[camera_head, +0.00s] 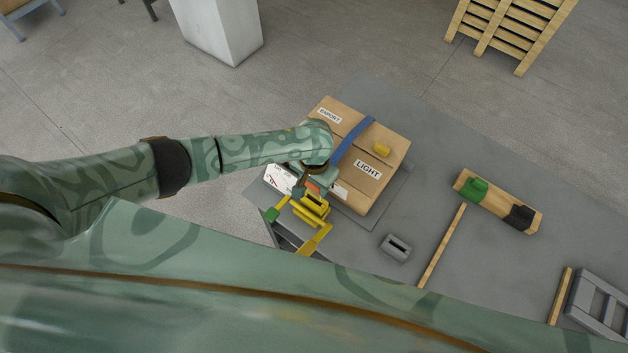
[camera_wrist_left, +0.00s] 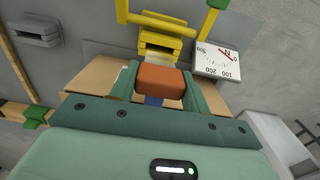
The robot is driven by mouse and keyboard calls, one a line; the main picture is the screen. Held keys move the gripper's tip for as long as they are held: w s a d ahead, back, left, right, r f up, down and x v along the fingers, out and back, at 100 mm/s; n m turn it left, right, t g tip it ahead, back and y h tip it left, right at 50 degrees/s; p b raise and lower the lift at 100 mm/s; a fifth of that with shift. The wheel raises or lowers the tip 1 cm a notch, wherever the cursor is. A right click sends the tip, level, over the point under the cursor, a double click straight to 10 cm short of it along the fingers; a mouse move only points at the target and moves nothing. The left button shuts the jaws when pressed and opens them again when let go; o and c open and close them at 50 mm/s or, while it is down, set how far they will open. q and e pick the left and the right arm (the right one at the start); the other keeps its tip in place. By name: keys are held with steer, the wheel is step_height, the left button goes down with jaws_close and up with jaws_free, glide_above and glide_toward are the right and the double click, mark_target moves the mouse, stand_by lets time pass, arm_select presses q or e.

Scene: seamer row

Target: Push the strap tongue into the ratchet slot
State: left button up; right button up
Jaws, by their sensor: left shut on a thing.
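My left gripper (camera_head: 314,188) is shut on the orange-brown block of the strap tongue (camera_wrist_left: 163,81), which sits between its two green fingers in the left wrist view. A pale flat end shows beyond the block, right at the yellow ratchet (camera_wrist_left: 165,38); I cannot tell whether it is inside the slot. The ratchet also shows in the head view (camera_head: 311,209), just below the gripper. The blue strap (camera_head: 352,143) runs over a cardboard carton (camera_head: 380,191), and a bit of it shows under the block. My right gripper is not in view.
A white dial gauge (camera_wrist_left: 219,62) stands beside the ratchet. On the grey table are a grey slotted block (camera_head: 395,247), a wooden tray (camera_head: 496,207) and a wooden strip (camera_head: 442,245). The table between them is clear.

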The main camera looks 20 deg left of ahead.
mark_target(314, 194)
arm_select(q)
steer(key=shift+f+b, duration=2.05)
steer(key=shift+f, duration=1.35)
steer(key=o, duration=1.1)
steer(key=shift+c, duration=0.2)
steer(key=shift+r, duration=0.15)
step_height(314, 194, up, 16)
steer(key=p, duration=0.7)
steer(key=shift+r, duration=0.1)
